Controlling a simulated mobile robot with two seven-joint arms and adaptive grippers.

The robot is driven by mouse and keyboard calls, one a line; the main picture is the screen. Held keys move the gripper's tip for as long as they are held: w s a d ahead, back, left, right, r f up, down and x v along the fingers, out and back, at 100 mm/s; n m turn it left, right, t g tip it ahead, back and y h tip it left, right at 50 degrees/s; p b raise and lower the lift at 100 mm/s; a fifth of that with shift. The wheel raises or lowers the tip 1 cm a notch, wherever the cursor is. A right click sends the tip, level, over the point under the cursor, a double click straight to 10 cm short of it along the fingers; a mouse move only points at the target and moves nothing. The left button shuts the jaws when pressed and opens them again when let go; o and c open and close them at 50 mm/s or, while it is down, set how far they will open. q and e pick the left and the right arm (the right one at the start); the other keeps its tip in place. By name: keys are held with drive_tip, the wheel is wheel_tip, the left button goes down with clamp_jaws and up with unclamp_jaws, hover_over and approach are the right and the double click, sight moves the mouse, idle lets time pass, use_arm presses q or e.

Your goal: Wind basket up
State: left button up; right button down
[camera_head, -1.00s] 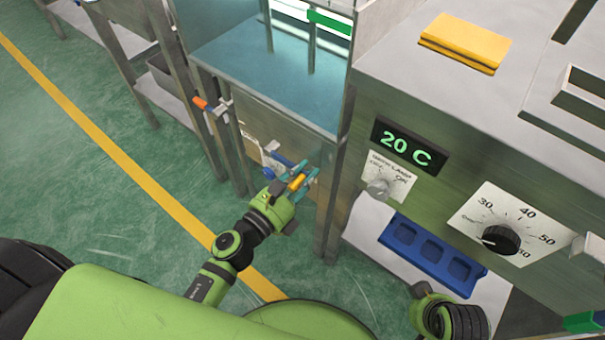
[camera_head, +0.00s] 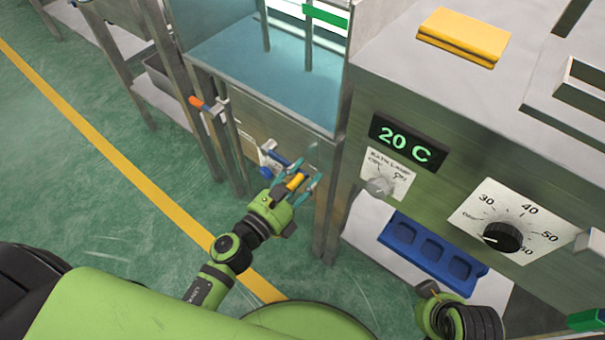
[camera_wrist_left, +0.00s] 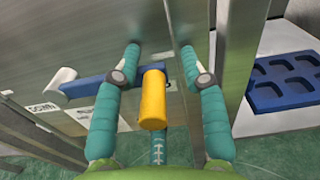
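A crank with a blue arm (camera_wrist_left: 90,86) and a yellow handle (camera_wrist_left: 153,100) is on the metal front of the water bath (camera_head: 265,75). In the head view the yellow handle (camera_head: 295,181) points out towards me. My left gripper (camera_wrist_left: 160,58) has one teal finger on each side of the handle. Gaps show between the fingers and the handle, so it is open around it. It also shows in the head view (camera_head: 304,179). The basket cannot be made out; thin upright rods (camera_head: 308,40) stand in the bath. My right gripper's fingers are not seen.
A "DOWN" label (camera_wrist_left: 43,107) is beside the crank. An orange-handled valve (camera_head: 197,102) is to its left. A metal leg (camera_head: 327,210) and a blue tray (camera_head: 432,247) are to the right. The green floor (camera_head: 90,190) at left is clear.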

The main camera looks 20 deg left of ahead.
use_arm(q)
drive_tip(key=shift+a, duration=0.2)
drive_tip(key=shift+s+a, duration=0.15)
drive_tip(key=shift+s, duration=0.2)
drive_tip(key=v, duration=1.1)
drive_tip(key=shift+s, duration=0.1)
